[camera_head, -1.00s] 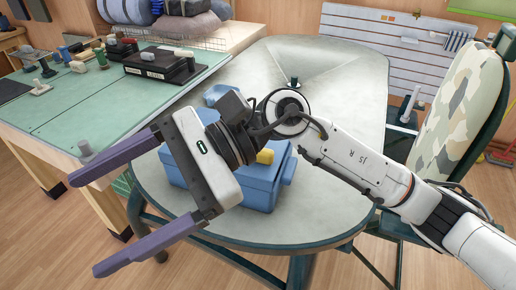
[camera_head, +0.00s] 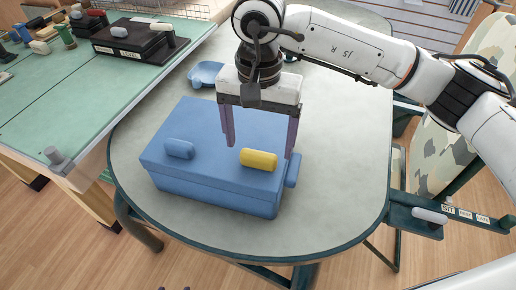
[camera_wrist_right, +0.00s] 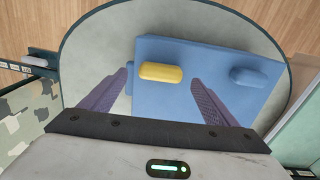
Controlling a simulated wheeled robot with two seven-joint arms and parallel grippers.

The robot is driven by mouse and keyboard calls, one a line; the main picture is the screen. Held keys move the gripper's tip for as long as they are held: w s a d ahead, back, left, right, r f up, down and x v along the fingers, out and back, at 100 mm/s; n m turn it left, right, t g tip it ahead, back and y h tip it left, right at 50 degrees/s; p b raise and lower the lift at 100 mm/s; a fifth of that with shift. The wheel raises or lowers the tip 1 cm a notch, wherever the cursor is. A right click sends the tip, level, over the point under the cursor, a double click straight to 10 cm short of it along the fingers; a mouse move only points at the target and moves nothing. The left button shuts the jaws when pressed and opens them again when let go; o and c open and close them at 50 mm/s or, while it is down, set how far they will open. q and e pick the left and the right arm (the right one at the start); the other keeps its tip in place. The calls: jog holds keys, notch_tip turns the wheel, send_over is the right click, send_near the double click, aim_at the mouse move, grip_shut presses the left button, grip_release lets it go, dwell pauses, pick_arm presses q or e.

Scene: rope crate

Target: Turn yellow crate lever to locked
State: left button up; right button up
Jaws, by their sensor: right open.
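The blue crate (camera_head: 185,125) stands closed on the rounded grey table. The lever also shows in the right wrist view (camera_wrist_right: 161,72), beyond and between the fingers. My left gripper is out of view.
A blue dish-like object (camera_head: 206,74) lies on the table behind the crate. A green workbench (camera_head: 60,110) with a black labelled box (camera_head: 134,37) stands at left. A camouflage chair (camera_head: 437,140) is at right. The table (camera_head: 345,165) is clear right of the crate.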

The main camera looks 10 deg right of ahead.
aim_at(259, 154)
jog(key=shift+f, duration=2.4)
jog(key=shift+c, duration=0.3)
jog(key=c, duration=1)
